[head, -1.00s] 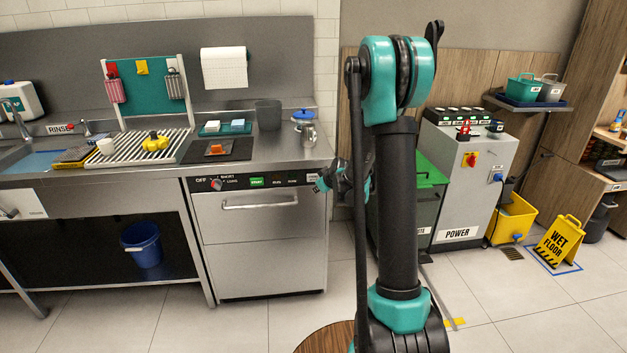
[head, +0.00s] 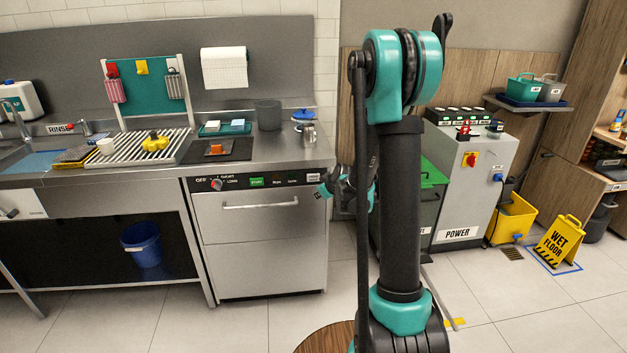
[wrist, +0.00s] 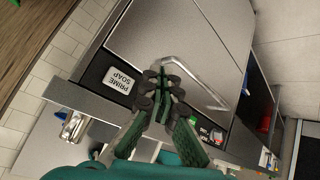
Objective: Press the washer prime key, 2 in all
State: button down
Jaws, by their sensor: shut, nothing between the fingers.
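The washer (head: 262,245) is a steel front-panel machine under the counter, with a black control strip along its top. The prime key (head: 313,178) is a white tile at the right end of that strip. In the wrist view it reads PRIME SOAP (wrist: 119,80). My gripper (head: 322,192) is by the right edge of the washer, just below and right of the key. In the wrist view its shut, empty fingertips (wrist: 163,82) are to the right of the key, apart from it in the picture. I cannot tell how far they are from the panel.
A dial (head: 217,184) and a green-lit button (head: 257,182) are further left on the strip. The washer handle (head: 260,204) juts out below it. A grey POWER cabinet (head: 465,190) stands to the right. The floor before the washer is clear.

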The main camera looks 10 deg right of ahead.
send_near(312, 181)
jog(key=shift+s+f+x, duration=0.15)
jog(key=shift+x, duration=0.75)
jog(key=shift+s+f+x, duration=0.15)
jog(key=shift+x, duration=0.8)
jog(key=shift+s+f+x, duration=0.15)
jog(key=shift+s+x, duration=0.05)
jog(key=shift+x, duration=0.7)
jog(key=shift+w, duration=0.1)
jog(key=shift+w, duration=0.3)
jog(key=shift+w, duration=0.5)
dwell(0.5)
jog(key=shift+s, duration=0.9)
jog(key=shift+s, duration=0.1)
jog(key=shift+s, duration=2.4)
